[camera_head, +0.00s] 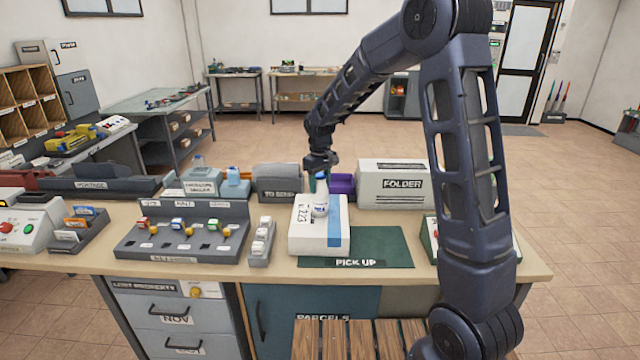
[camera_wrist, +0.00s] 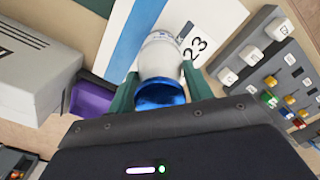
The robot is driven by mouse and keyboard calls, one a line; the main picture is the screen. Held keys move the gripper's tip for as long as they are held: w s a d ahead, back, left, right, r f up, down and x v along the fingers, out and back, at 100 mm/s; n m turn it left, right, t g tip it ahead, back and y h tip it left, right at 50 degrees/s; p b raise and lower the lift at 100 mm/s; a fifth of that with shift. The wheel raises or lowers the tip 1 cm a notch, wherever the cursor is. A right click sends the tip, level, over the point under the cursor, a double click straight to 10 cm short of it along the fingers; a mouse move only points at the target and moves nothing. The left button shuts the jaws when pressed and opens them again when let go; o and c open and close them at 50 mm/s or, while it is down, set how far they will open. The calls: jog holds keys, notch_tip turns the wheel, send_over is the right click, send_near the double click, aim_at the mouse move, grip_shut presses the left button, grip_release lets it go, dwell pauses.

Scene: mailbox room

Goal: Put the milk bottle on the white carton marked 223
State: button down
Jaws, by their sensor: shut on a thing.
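The milk bottle (camera_head: 320,196) is white with a blue cap and stands upright at the white carton marked 223 (camera_head: 303,240), over its top face. My gripper (camera_head: 320,168) is above the carton, shut on the bottle's upper part. In the wrist view the bottle (camera_wrist: 160,60) sits between the green fingers of my gripper (camera_wrist: 160,92), its blue cap towards me. The carton (camera_wrist: 215,18) shows its number and a blue stripe behind the bottle. I cannot tell whether the bottle's base touches the carton.
The carton lies on a green mat marked PICK UP (camera_head: 385,246). A FOLDER box (camera_head: 395,188) stands behind to the right. A purple tray (camera_head: 341,184) and a TO SEND holder (camera_head: 277,184) are behind. A key panel (camera_head: 183,232) and a small switch block (camera_head: 262,241) stand left.

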jog(key=c, duration=0.6)
grip_release()
jog(key=shift+f, duration=0.1)
